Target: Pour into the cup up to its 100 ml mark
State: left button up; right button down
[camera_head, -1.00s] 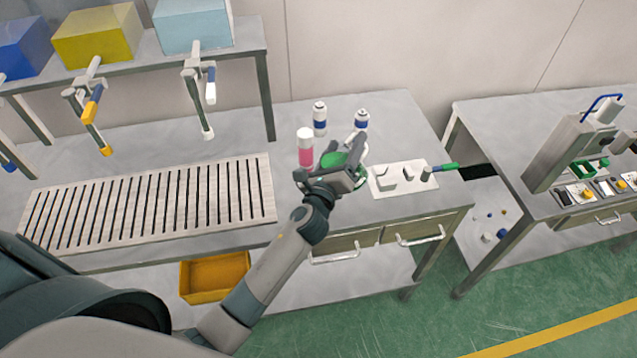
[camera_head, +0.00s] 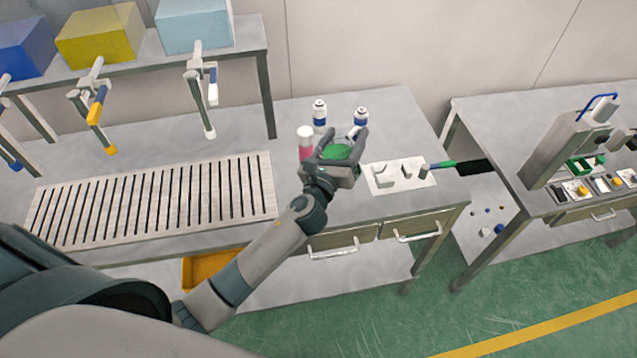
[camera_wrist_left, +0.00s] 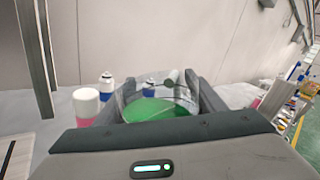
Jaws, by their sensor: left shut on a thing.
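My left gripper (camera_head: 338,150) is shut on a clear cup with green liquid (camera_head: 337,152) and holds it upright or nearly so above the table. In the left wrist view the cup (camera_wrist_left: 160,107) sits between the fingers, with green liquid in its lower part. I cannot read a 100 ml mark on it. My right gripper is not in view.
Two white-and-blue bottles (camera_head: 319,115) (camera_head: 361,117) stand behind the gripper. A white plate with small fixtures (camera_head: 400,184) lies to the right. A slotted grate (camera_head: 150,200) fills the left of the table, below colored taps (camera_head: 212,90). A press (camera_head: 566,145) stands on the right table.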

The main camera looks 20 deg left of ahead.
pick_arm(q)
jog(key=shift+a+m, duration=0.15)
jog(key=shift+m, duration=0.95)
jog(key=shift+a+f+m, duration=0.2)
jog(key=shift+f+m, duration=0.15)
jog(key=shift+m, duration=0.45)
jog(key=shift+r, duration=0.1)
jog(key=shift+r, duration=2.4)
jog(key=shift+f, duration=0.1)
jog(key=s+f+b, duration=0.5)
jog(key=s+b, duration=0.3)
jog(key=s, duration=0.2)
jog(key=s+f+b, duration=0.5)
jog(key=s+b, duration=0.2)
jog(key=s, duration=0.4)
jog(key=shift+s+a+b, duration=0.15)
jog(key=shift+a+b, duration=0.15)
jog(key=shift+b, duration=0.05)
